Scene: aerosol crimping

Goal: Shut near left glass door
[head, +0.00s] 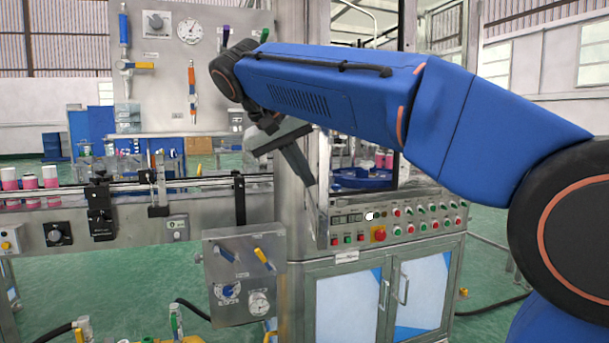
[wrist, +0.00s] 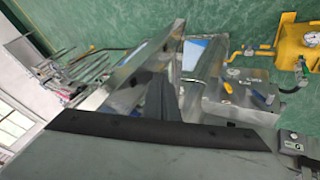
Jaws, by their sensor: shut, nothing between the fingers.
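The crimping machine's metal-framed enclosure stands right of centre in the head view. A narrow upright frame (head: 323,205) at its left front looks like the near left glass door's edge. The clear pane is hard to make out, and I cannot tell how far the door stands open. My gripper (head: 308,181) is shut and empty, tilted downward in front of this frame. I cannot tell whether it touches. In the wrist view my gripper's fingers (wrist: 160,85) are together, beside a slanting metal frame (wrist: 148,72). My arm hides the upper enclosure.
A control panel (head: 400,222) with several buttons sits below the enclosure opening, where a blue rotary table (head: 362,179) shows. A valve panel (head: 245,277) juts out at lower left. A conveyor (head: 215,184) carries pink-and-white cans at far left.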

